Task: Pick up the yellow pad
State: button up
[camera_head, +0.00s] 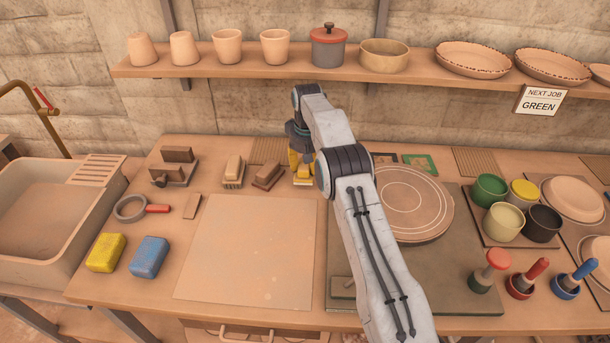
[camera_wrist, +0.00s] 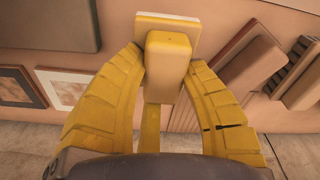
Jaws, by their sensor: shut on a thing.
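The yellow pad (camera_wrist: 150,22) is a flat yellow plate with a pale edge and a raised yellow block as its grip. In the wrist view my gripper (camera_wrist: 164,62) has its two yellow fingers closed on either side of that block. In the head view the pad (camera_head: 303,179) shows below my gripper (camera_head: 300,163), at the back of the workbench. My arm hides part of the gripper there. I cannot tell whether the pad touches the bench.
A brown block (camera_head: 268,176) and a brush (camera_head: 233,172) lie just left of the pad. Framed tiles (camera_head: 418,163) and a round turntable (camera_head: 412,205) are to the right. A shelf (camera_head: 220,69) with pots runs above. A pale board (camera_head: 245,255) lies bare in front.

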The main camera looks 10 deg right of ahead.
aim_at(304, 166)
notch_tip(304, 166, up, 4)
jog(key=shift+p, duration=0.7)
jog(key=shift+s+f+b, duration=0.15)
jog(key=shift+f+b, duration=0.3)
jog(key=shift+b, duration=0.4)
jog(key=b, duration=0.2)
jog(key=s+b, duration=0.1)
jog(key=b, duration=0.1)
jog(key=shift+s+a+f, duration=0.15)
jog(key=shift+s+a, duration=0.15)
jog(key=s+a+b, duration=0.2)
jog(key=s+b, duration=0.2)
jog(key=s, duration=0.4)
jog(key=s+a+b, duration=0.3)
jog(key=s+b, duration=0.1)
jog(key=s, duration=0.4)
jog(key=shift+s+a+r, duration=0.2)
jog(key=shift+s+r, duration=0.1)
jog(key=shift+s, duration=0.05)
jog(key=o, duration=0.6)
jog(key=c, duration=0.6)
jog(key=shift+s, duration=0.1)
